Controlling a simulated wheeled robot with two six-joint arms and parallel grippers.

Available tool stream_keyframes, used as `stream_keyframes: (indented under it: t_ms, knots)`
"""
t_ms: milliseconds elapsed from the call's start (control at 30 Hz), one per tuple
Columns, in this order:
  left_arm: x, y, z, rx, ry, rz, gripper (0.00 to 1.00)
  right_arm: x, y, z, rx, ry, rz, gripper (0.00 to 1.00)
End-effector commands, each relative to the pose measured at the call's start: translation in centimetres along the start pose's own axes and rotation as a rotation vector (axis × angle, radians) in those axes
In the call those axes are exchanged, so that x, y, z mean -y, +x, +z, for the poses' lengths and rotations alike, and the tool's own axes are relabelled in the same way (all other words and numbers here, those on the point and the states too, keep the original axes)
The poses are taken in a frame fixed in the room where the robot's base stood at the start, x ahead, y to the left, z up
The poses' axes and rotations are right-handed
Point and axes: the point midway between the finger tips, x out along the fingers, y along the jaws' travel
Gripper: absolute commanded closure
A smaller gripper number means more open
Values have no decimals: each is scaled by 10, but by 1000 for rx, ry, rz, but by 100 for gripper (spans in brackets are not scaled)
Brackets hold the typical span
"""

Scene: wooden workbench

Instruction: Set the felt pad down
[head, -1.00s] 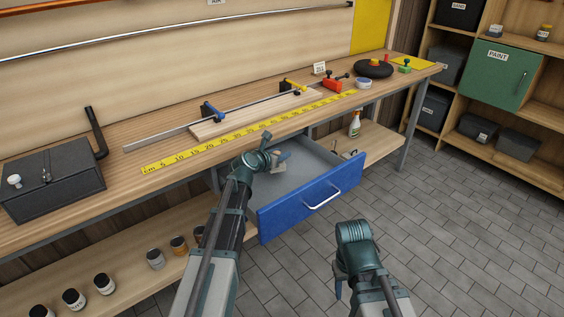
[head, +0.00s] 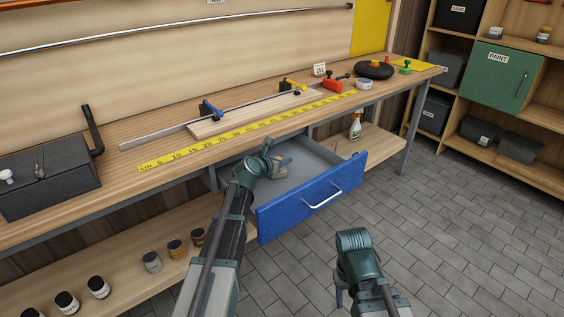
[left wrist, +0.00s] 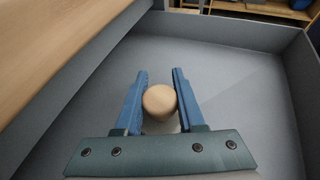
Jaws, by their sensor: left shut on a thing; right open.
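My left gripper (head: 283,163) is inside the open blue-fronted drawer (head: 312,200). In the left wrist view its two blue fingers (left wrist: 160,95) are shut on a round, pale wooden knob (left wrist: 159,101), which I take to be the handle of the felt pad. The pad's underside is hidden below the knob and fingers, so I cannot tell whether it touches the grey drawer floor (left wrist: 225,75). My right gripper (head: 340,296) is open, low in front of the drawer, mostly hidden by its own wrist.
The workbench top (head: 115,185) overhangs the back of the drawer. A yellow ruler strip (head: 250,130) and a board with clamps (head: 255,115) lie on it. A black box (head: 45,185) stands at left. The visible drawer floor around the gripper is mostly bare.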

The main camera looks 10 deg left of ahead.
Motion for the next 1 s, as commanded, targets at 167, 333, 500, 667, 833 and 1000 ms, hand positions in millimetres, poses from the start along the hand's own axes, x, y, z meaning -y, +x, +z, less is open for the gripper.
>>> stream_keyframes:
  t_ms: [167,333,500,667,833,1000]
  knots:
    - [0,2,-5,0,0,0,100,0,6,0,0,0,0,50]
    - [0,1,-3,0,0,0,32,0,3,0,0,0,0,50]
    - [0,1,-3,0,0,0,32,0,3,0,0,0,0,50]
    - [0,0,-1,0,0,0,32,0,1,0,0,0,0,50]
    - [1,-23,2,0,-2,1,32,-1,-11,1,0,1,-1,50]
    - [2,-61,3,0,-2,1,32,-2,-26,2,0,1,-4,50]
